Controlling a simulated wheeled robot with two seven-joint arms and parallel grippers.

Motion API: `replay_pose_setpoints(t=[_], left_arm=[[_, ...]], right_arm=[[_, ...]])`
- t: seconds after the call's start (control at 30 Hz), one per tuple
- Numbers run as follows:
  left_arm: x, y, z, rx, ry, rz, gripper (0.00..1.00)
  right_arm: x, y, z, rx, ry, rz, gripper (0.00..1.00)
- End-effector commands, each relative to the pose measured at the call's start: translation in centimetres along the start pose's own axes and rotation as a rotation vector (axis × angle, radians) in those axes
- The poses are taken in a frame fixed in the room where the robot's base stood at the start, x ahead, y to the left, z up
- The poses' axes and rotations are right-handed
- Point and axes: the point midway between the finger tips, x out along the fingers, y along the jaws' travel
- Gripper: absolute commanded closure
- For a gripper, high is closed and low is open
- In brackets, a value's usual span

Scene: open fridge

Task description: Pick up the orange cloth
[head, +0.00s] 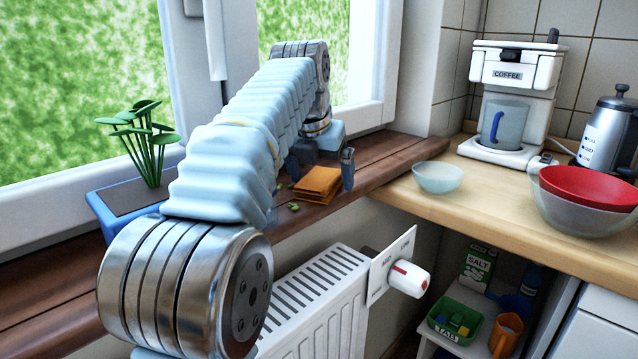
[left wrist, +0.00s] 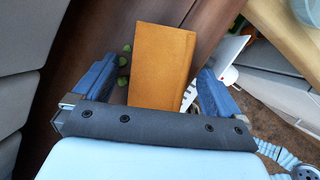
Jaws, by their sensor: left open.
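The orange cloth (head: 318,184) lies folded in a flat stack on the brown wooden windowsill, near its front edge. In the left wrist view the cloth (left wrist: 160,68) shows as an orange rectangle between my two blue fingers. My left gripper (head: 322,172) is open, with one finger on each side of the cloth. The left wrist view shows the open jaws (left wrist: 155,85) with gaps between the fingers and the cloth. I cannot tell how far the fingertips are above the sill. My right gripper is not in view.
Small green leaves (head: 293,206) lie on the windowsill (head: 392,158) beside the cloth. A plant in a blue pot (head: 115,228) stands at the left. A white radiator (head: 325,300) is below the sill. A glass bowl (head: 438,177) stands on the counter to the right.

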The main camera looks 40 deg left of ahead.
Motion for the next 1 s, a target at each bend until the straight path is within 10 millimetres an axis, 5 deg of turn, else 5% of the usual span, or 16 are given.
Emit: replay_pose_setpoints(t=[0.23, 0.6, 1.0], left_arm=[[0.22, -0.04, -0.11, 0.000, 0.000, 0.000, 0.04], [0.22, -0.02, -0.11, 0.000, 0.000, 0.000, 0.61], [-0.45, 0.11, 0.20, -0.002, -0.001, 0.002, 0.61]], right_arm=[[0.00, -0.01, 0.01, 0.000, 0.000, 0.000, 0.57], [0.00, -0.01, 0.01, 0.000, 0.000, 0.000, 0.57], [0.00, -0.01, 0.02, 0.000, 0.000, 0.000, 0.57]])
